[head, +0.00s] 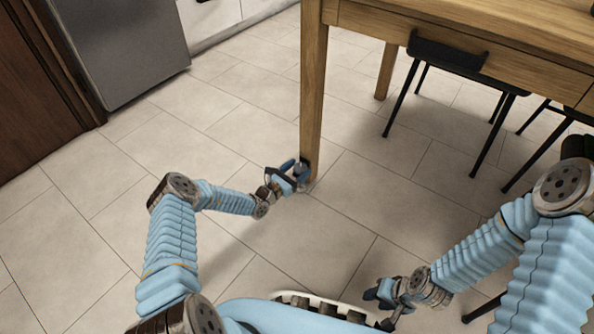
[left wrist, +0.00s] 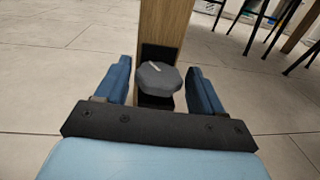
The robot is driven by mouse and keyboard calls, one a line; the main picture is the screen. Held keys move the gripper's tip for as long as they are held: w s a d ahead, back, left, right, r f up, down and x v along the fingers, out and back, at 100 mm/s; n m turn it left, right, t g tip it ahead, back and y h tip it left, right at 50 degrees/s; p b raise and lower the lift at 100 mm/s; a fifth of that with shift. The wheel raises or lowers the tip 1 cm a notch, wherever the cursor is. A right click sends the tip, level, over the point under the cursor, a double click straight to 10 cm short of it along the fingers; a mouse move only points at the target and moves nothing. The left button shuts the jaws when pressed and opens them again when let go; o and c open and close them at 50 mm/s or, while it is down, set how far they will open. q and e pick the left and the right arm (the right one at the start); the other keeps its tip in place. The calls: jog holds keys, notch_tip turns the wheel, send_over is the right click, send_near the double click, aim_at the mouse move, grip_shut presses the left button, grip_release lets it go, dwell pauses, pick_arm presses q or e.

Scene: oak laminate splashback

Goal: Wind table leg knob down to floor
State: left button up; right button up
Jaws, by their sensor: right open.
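The wooden table leg (head: 313,90) stands on the tiled floor and also shows in the left wrist view (left wrist: 165,25). At its foot is a dark plate (left wrist: 157,52) with a grey faceted knob (left wrist: 158,80) in front, marked by a short white line. My left gripper (head: 294,174) is low at the foot of the leg. In the left wrist view its blue fingers (left wrist: 160,80) are open, one on each side of the knob, with gaps to it. Whether the knob's underside touches the floor is hidden. My right gripper (head: 384,291) is open and empty, low at front right.
The wooden table (head: 480,45) spreads over the upper right. A black chair (head: 450,52) and other thin black legs stand under and beside it. A grey appliance (head: 120,45) and a dark wooden panel (head: 35,95) are at left. The tiled floor (head: 90,235) at left is clear.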

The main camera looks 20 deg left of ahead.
pick_arm(q)
jog(key=c, duration=0.7)
jog(key=shift+w+a+f+m+g+h+b, duration=0.1)
jog(key=shift+a+f+m+g+h+b, duration=0.1)
jog(key=shift+m+g+h+b, duration=0.4)
jog(key=shift+c, duration=0.2)
jog(key=shift+r+m+h+b, duration=0.1)
jog(key=shift+m+h+b, duration=0.25)
jog(key=shift+h, duration=0.35)
jog(key=shift+r+m+g+h, duration=0.15)
jog(key=shift+m+g+h, duration=0.15)
jog(key=shift+g, duration=0.1)
jog(key=shift+m+g+h, duration=0.35)
jog(key=shift+g+h, duration=0.05)
jog(key=shift+h, duration=0.1)
jog(key=o, duration=1)
jog(key=shift+o, duration=0.2)
jog(key=shift+a, duration=0.1)
